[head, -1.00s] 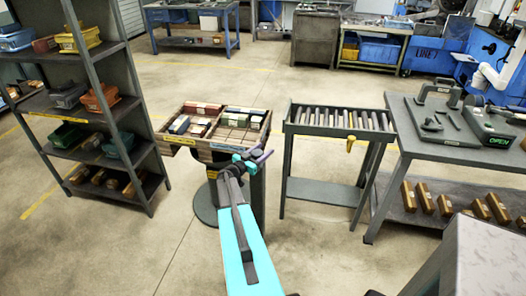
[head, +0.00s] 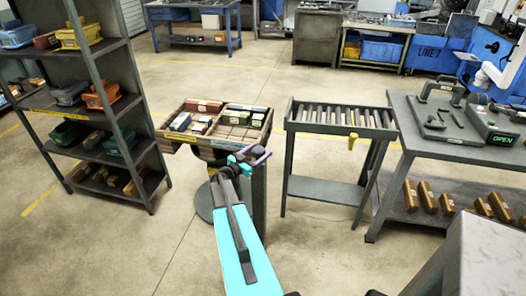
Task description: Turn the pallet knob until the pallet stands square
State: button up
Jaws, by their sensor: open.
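The pallet (head: 195,147) is a wooden tray with compartments on a round-based stand. Its front edge slopes down to the right in the picture, while the roller table's front edge runs closer to level. Dark red, blue and green blocks lie in several compartments; some at the front right are bare. My gripper (head: 250,157) is open at the pallet's front right corner, over the top of a grey post (head: 259,200). The pallet knob cannot be made out; my gripper and wrist cover that spot, so contact cannot be told.
A roller table (head: 345,130) with a yellow handle (head: 352,141) stands right of the pallet. A shelf rack (head: 128,110) with bins stands left. A grey workbench (head: 420,148) is at the right. Open floor lies between.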

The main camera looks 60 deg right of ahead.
jog(key=w+a+b, duration=0.1)
jog(key=a+b, duration=0.1)
jog(key=a, duration=0.7)
jog(key=shift+w+a, duration=0.25)
jog(key=shift+a, duration=0.05)
